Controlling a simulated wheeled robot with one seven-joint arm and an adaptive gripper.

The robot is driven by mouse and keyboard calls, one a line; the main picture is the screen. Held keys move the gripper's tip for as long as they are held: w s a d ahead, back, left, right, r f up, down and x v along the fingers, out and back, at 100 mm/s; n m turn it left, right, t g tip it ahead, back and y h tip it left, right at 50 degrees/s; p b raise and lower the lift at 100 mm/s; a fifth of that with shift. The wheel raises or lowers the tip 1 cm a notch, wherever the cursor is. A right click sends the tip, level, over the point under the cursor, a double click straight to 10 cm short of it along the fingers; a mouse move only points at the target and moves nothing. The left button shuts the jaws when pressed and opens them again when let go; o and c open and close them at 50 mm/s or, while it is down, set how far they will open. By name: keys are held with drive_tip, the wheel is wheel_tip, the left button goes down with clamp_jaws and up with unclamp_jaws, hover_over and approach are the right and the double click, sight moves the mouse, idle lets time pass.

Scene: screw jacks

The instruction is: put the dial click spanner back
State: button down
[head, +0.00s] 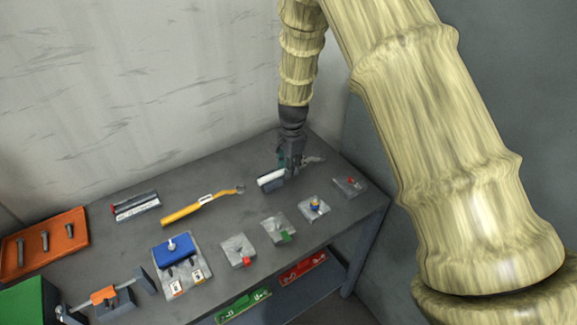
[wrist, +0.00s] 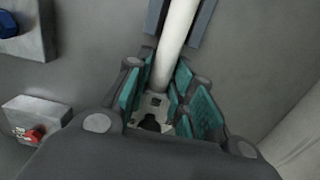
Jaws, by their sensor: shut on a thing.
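The dial click spanner, by its place in my jaws, is the tool with the white handle (head: 271,177) at the back right of the bench. Its metal head (head: 313,159) sticks out to the right of my gripper (head: 290,168). In the wrist view the white handle (wrist: 177,35) runs up from between the teal pads of my gripper (wrist: 170,105), which is shut on it. A dark grey holder (wrist: 202,22) has walls on both sides of the handle. I cannot tell whether the handle rests in it or hangs just above. The gripped part is mostly hidden.
A yellow spanner (head: 195,208) lies to the left on the grey bench (head: 215,260). Small plates with coloured parts stand in front, including one with a blue-and-yellow piece (head: 315,204) and one with a red piece (head: 350,185). An orange tray (head: 22,262) is far left. Walls close the back and right.

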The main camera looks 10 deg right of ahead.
drive_tip(key=shift+f, duration=0.1)
drive_tip(key=c, duration=1.2)
unclamp_jaws()
wheel_tip(320, 180, up, 12)
drive_tip(key=b, duration=0.1)
drive_tip(key=shift+d+b, duration=0.4)
drive_tip(key=shift+w, duration=0.1)
